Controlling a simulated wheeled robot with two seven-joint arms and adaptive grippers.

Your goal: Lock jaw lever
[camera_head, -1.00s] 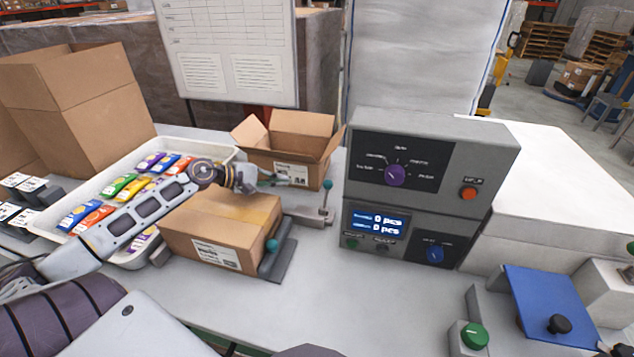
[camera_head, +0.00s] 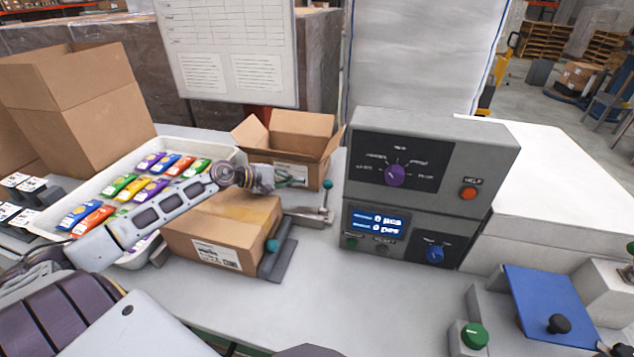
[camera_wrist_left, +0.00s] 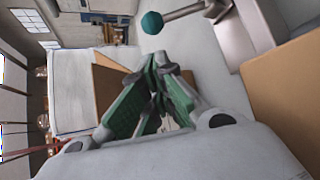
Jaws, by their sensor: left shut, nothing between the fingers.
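A closed cardboard box (camera_head: 225,232) lies in a grey clamp, with a dark grey jaw (camera_head: 283,262) along its right side. A teal knob (camera_head: 272,245) shows at that jaw. A metal bracket (camera_head: 308,216) behind the box carries an upright lever with a teal knob (camera_head: 328,186). In the left wrist view, a lever's teal knob (camera_wrist_left: 152,22) and rod show beyond the fingers. My left gripper (camera_head: 298,182) is shut and empty, above the box's far side, left of the upright lever and apart from it. Its green fingers (camera_wrist_left: 158,75) meet at the tips.
An open carton (camera_head: 285,145) stands behind the gripper. A white tray (camera_head: 215,147) of colourful packets lies left, partly under my left arm. A grey control box (camera_head: 430,190) stands right of the lever.

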